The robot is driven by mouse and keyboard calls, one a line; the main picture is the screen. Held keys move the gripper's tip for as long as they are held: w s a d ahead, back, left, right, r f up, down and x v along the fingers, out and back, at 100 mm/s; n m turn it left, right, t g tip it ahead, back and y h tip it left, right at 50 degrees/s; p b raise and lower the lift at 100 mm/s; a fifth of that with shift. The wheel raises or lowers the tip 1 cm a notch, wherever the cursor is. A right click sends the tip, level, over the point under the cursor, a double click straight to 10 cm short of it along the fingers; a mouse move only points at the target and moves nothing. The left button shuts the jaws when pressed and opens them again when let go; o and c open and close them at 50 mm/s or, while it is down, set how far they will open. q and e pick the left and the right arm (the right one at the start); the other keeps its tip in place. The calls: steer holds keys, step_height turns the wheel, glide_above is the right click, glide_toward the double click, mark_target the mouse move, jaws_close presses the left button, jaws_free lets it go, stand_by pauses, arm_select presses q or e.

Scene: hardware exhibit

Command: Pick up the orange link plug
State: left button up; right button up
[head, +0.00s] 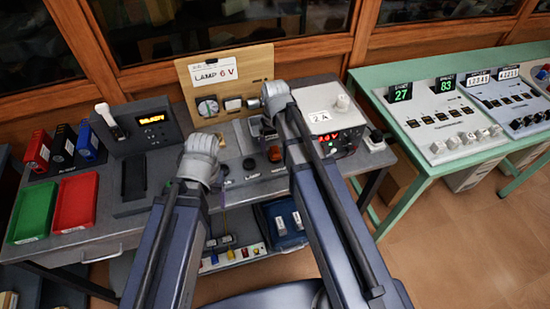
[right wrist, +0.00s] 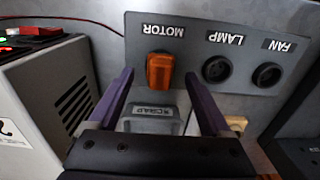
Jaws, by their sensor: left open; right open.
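The orange link plug (right wrist: 160,71) sits in the socket under the MOTOR label on the grey panel (right wrist: 205,32) in the right wrist view. It also shows as a small orange-red spot in the head view (head: 274,154). My right gripper (right wrist: 158,80) is open and empty, with one purple finger on each side of the plug's near end and gaps between. In the head view my right gripper (head: 270,122) is mostly hidden behind its arm. My left gripper (head: 203,160) is over the table's front; its fingers are hard to make out.
The LAMP (right wrist: 217,68) and FAN (right wrist: 267,74) sockets are empty. A grey holder labelled SCRAP (right wrist: 152,121) lies below the plug. A vented grey box (right wrist: 50,100) stands close on the left. Green (head: 34,210) and red (head: 75,203) trays lie at the table's left.

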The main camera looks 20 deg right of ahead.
steer(key=shift+f+b, duration=0.45)
steer(key=shift+f, duration=0.5)
steer(key=shift+r, duration=0.1)
steer(key=shift+c, duration=0.2)
jaws_close()
